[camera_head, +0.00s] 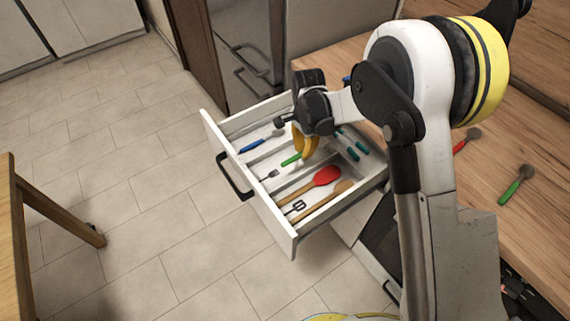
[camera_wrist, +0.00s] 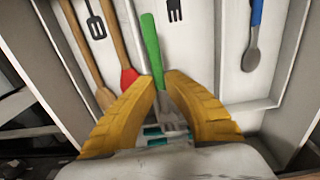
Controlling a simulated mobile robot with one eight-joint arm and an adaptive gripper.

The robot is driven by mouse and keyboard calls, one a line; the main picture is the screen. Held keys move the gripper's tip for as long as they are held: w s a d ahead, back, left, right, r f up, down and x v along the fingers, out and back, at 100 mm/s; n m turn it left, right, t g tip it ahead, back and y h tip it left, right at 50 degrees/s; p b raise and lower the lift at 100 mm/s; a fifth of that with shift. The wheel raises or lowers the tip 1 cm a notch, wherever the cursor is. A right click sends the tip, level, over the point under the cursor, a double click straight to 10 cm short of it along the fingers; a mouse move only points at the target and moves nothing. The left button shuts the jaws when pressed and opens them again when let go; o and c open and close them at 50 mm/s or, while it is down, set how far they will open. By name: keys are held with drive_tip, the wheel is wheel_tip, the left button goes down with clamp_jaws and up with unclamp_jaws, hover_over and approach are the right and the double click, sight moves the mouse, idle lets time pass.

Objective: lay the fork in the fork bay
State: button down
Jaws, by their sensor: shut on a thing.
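My gripper (camera_head: 304,144) has its yellow fingers closed around a green-handled fork (camera_wrist: 151,45), in the open drawer area. The wrist view shows the fork's metal end between and behind the fingers, partly hidden by them. In the head view its green handle (camera_head: 291,160) points toward the drawer front. The fork is over or in the middle bay (camera_wrist: 200,50), where another fork's dark metal head (camera_wrist: 174,10) lies; it also shows in the head view (camera_head: 269,175). I cannot tell whether the held fork touches the bay floor.
The drawer (camera_head: 277,212) also holds a blue-handled spoon (camera_head: 262,141), a red spoon (camera_head: 326,176), wooden-handled utensils and teal-handled pieces (camera_head: 350,150). White dividers border the middle bay. A green-handled spoon (camera_head: 516,185) and a red-handled one (camera_head: 466,140) lie on the wooden worktop.

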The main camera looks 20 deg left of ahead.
drive_tip(key=a+f, duration=0.1)
drive_tip(key=a, duration=0.1)
drive_tip(key=s+a+f+b, duration=0.1)
drive_tip(key=a+f, duration=0.1)
drive_tip(key=a+f+b, duration=0.1)
drive_tip(key=a, duration=0.1)
drive_tip(key=shift+s+a+f, duration=0.15)
drive_tip(key=shift+a, duration=0.1)
drive_tip(key=shift+f+b, duration=1.05)
drive_tip(key=shift+f, duration=0.85)
drive_tip(key=shift+f, duration=0.2)
drive_tip(key=c, duration=1.6)
unclamp_jaws()
drive_tip(key=shift+o, duration=0.2)
drive_tip(key=shift+r, duration=0.1)
